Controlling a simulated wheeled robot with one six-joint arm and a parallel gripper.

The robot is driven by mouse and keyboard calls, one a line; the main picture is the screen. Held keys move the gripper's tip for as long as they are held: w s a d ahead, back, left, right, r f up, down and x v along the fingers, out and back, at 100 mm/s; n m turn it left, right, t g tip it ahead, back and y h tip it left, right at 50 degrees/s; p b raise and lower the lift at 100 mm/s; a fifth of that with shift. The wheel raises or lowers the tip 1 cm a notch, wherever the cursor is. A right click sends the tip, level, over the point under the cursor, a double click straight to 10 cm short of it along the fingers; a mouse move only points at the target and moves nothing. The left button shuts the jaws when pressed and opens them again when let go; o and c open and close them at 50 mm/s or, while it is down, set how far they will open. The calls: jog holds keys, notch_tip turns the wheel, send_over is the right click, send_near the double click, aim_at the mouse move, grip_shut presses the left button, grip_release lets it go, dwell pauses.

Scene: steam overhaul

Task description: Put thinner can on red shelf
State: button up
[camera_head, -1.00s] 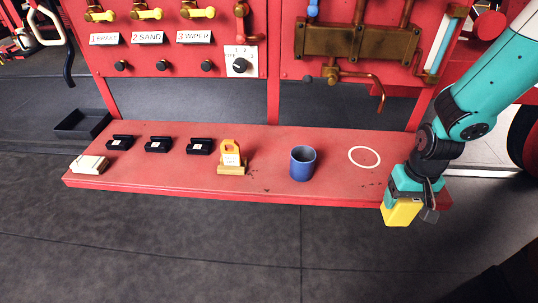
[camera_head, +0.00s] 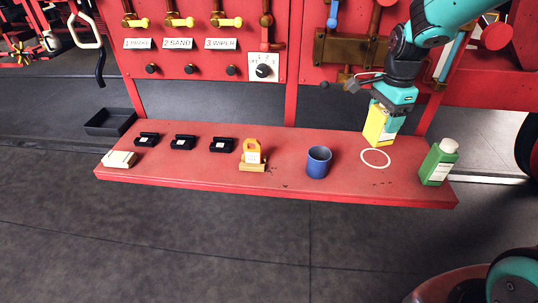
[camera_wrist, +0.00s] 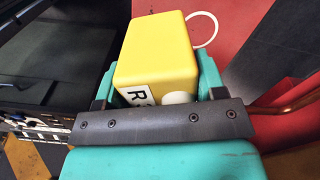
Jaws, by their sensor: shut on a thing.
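My gripper (camera_head: 386,108) is shut on a yellow box-shaped can (camera_head: 378,127), taken as the thinner can. The can is upright at the back right of the red shelf (camera_head: 225,178), just behind a white ring mark (camera_head: 376,158). I cannot tell whether its base touches the shelf. In the wrist view the yellow can (camera_wrist: 158,50) sits between the teal fingers; part of its label shows an "R". The white ring (camera_wrist: 203,28) shows beyond it there.
A green bottle with a white cap (camera_head: 438,163) stands at the shelf's right end. A blue cup (camera_head: 318,162) stands left of the ring, then an orange padlock-shaped item (camera_head: 252,153) and several black holders (camera_head: 182,142). Red panels with pipes (camera_head: 340,48) rise behind.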

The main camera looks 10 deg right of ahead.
jog(key=r+m, duration=0.1)
jog(key=d+r+m, duration=0.1)
jog(key=r, duration=0.1)
jog(key=w+d+r+m, duration=0.1)
jog(key=m, duration=0.1)
jog(key=shift+r, duration=0.3)
jog(key=p, duration=0.4)
send_over(366, 178)
notch_tip(366, 178, down, 20)
jog(key=shift+w+d+f, duration=0.1)
jog(key=shift+f, duration=0.1)
jog(key=o, duration=1.1)
